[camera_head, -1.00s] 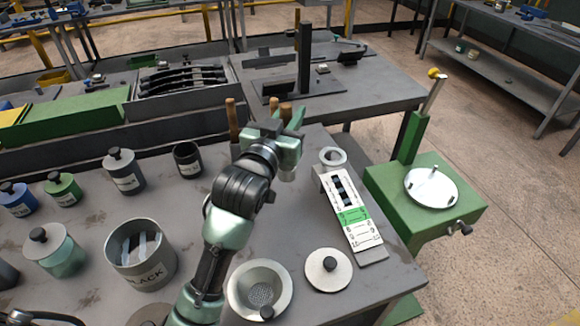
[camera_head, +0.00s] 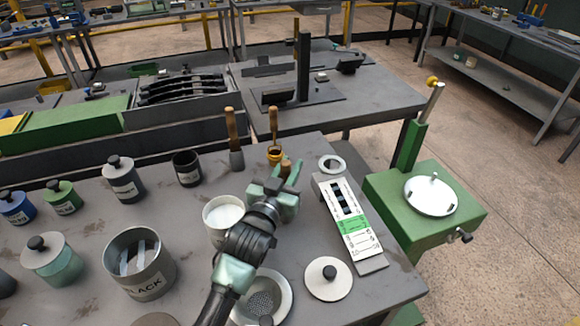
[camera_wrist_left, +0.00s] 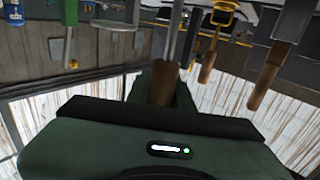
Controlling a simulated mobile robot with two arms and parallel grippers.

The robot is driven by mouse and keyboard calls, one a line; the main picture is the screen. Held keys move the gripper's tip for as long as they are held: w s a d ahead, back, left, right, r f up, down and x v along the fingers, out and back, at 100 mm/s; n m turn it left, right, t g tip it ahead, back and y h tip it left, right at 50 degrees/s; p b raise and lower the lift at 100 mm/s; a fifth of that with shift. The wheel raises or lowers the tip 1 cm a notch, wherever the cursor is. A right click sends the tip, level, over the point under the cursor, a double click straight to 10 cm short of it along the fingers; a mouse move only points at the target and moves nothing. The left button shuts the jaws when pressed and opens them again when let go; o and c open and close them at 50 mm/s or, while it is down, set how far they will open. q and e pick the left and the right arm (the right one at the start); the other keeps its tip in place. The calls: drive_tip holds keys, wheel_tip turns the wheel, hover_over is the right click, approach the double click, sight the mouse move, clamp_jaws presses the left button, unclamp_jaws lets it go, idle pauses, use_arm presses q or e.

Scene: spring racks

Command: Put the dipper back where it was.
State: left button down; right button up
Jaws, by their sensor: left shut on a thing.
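My left gripper (camera_head: 281,180) is above the bench, shut on the wooden handle of a tool, which I take to be the dipper (camera_head: 286,168). In the left wrist view the dipper's wooden handle (camera_wrist_left: 163,84) is between the fingers, with a thin metal shaft beyond it. Its far end is hidden. A white pot (camera_head: 222,216) with pale contents stands just left of the gripper. Two other wooden-handled tools stand behind: one with a grey foot (camera_head: 232,138) and one with a yellow cup-like part (camera_head: 274,135). My right gripper is out of view.
A long white labelled gauge (camera_head: 349,219), a pale ring (camera_head: 331,163), a round lid (camera_head: 329,278) and a sieve bowl (camera_head: 263,297) lie around the gripper. Several lidded pots and an open grey can (camera_head: 140,263) stand left. A green stand (camera_head: 425,195) is right.

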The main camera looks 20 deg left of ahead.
use_arm(q)
drive_tip(key=shift+f, duration=0.15)
drive_tip(key=c, duration=1.2)
unclamp_jaws()
drive_tip(key=shift+c, duration=0.2)
drive_tip(key=s+b, duration=0.2)
drive_tip(key=s, duration=1)
drive_tip(key=shift+a+r, duration=0.2)
drive_tip(key=shift+a, duration=0.25)
